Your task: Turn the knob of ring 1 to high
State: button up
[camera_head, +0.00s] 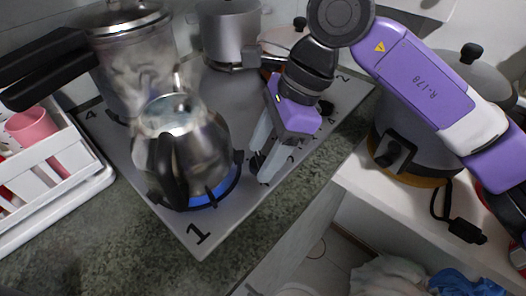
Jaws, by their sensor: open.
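The grey hob (200,255) bears a printed 1 at its near corner. A shiny kettle (195,150) stands on the ring beside that 1. A blue flame (212,197) shows under the kettle. My gripper (260,165) points down at the hob's right edge strip, just right of the kettle. Its two pale fingers are apart. A small dark knob (256,160) shows at the fingertips, partly hidden by them. I cannot tell whether the fingers touch it, or read its setting. Another dark knob (325,107) is farther up the strip, behind the gripper.
A large steel pot (135,65) with a long black handle stands at the back left. A grey pot (230,35) is at the back. A rice cooker (470,80) stands right, partly behind my arm. A white rack (60,190) with a pink cup (32,125) is left.

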jog(key=shift+a+f, duration=0.1)
jog(key=shift+f, duration=0.05)
grip_shut()
jog(key=shift+s+f+m+t+b, duration=0.1)
jog(key=shift+m+t+b, duration=0.2)
jog(key=shift+m+b, duration=0.8)
jog(key=shift+m, duration=0.3)
grip_release()
jog(key=shift+r, duration=0.2)
